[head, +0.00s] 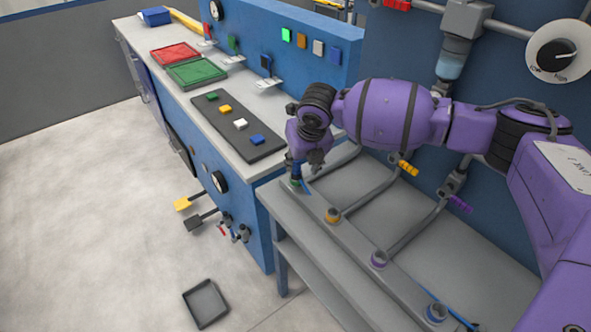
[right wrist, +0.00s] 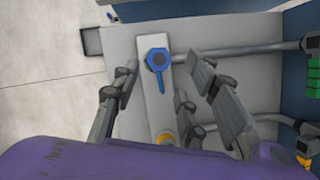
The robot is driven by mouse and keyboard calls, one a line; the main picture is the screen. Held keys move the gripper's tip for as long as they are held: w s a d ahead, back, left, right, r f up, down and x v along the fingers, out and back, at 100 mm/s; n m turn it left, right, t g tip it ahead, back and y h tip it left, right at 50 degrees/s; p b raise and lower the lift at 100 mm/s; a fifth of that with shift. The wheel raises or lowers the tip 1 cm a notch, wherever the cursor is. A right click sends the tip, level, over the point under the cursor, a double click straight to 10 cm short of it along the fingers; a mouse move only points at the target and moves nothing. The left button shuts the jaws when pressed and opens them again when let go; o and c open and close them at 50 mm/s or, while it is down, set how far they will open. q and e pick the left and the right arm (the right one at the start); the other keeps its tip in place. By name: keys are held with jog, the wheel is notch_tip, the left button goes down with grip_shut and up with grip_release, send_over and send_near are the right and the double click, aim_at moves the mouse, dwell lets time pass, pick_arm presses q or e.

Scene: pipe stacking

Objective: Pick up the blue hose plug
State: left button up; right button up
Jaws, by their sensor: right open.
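The blue hose plug (right wrist: 158,61) stands at one end of the pale hose rail in the right wrist view, with a blue handle pointing toward me. In the head view a bit of blue (head: 297,169) shows just below my right gripper (head: 303,165), above a green-ringed socket (head: 295,184); the rest is hidden by the hand. My right gripper also shows in the right wrist view (right wrist: 165,76). Its fingers are spread open on either side of the plug, with gaps between. My left gripper is in neither view.
The rail also carries orange (head: 332,215), purple (head: 379,260) and blue-ringed (head: 436,313) sockets. Grey pipes run from the rail to the blue wall. A workbench with a red tray (head: 175,54) and green tray (head: 197,72) stands to the left. A dark tray (head: 206,303) lies on the floor.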

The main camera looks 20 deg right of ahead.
aim_at(297, 164)
jog(key=x, duration=0.4)
jog(key=shift+w+a, duration=0.25)
jog(key=shift+a, duration=0.05)
jog(key=shift+c, duration=0.2)
jog(key=shift+r, duration=0.1)
grip_shut()
